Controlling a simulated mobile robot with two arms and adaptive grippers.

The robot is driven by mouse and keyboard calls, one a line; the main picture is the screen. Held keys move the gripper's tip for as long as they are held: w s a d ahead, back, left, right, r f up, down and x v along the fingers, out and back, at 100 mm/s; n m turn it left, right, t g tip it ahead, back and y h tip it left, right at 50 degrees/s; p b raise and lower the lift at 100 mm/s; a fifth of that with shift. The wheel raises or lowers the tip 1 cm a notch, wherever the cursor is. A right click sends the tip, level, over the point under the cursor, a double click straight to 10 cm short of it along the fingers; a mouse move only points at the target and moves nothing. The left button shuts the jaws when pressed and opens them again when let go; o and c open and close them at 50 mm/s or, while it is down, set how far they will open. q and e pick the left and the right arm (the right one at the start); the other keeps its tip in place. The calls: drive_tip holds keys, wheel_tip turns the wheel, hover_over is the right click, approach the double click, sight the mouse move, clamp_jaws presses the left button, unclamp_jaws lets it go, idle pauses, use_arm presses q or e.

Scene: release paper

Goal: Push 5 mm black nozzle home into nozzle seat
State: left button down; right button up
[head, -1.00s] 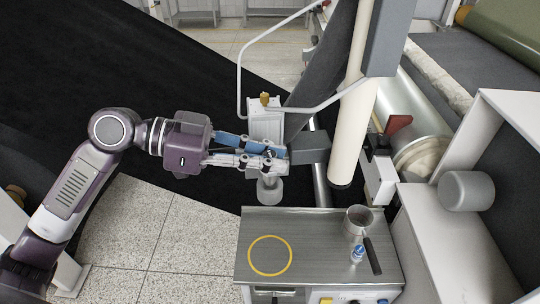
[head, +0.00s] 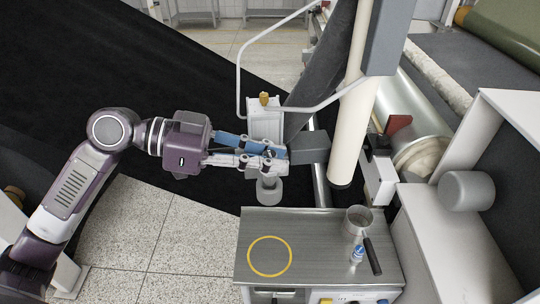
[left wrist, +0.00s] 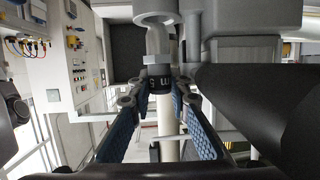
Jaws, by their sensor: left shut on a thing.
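My left gripper (head: 276,158) reaches in from the left in the head view, its blue-padded fingers beside a grey machine head. In the left wrist view the fingertips (left wrist: 158,92) are closed on the black nozzle (left wrist: 160,83), a short dark ring with white lettering. The grey nozzle seat (left wrist: 157,42) is right above the nozzle in that view; whether any gap is left between them I cannot tell. In the head view the fingers and the machine head hide the nozzle. My right gripper is not in view.
A metal-topped bench (head: 310,225) stands in front, with a yellow ring (head: 270,256), a handled cup (head: 358,220) and a small blue-and-white bottle (head: 357,253). A grey cylinder (head: 269,190) hangs just below the fingers. A cream column (head: 352,130) rises to the right.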

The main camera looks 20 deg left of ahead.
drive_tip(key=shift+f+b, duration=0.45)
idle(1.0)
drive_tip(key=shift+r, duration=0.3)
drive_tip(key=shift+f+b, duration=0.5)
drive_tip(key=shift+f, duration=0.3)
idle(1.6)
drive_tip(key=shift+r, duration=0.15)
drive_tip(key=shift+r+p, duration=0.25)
drive_tip(key=shift+p, duration=0.15)
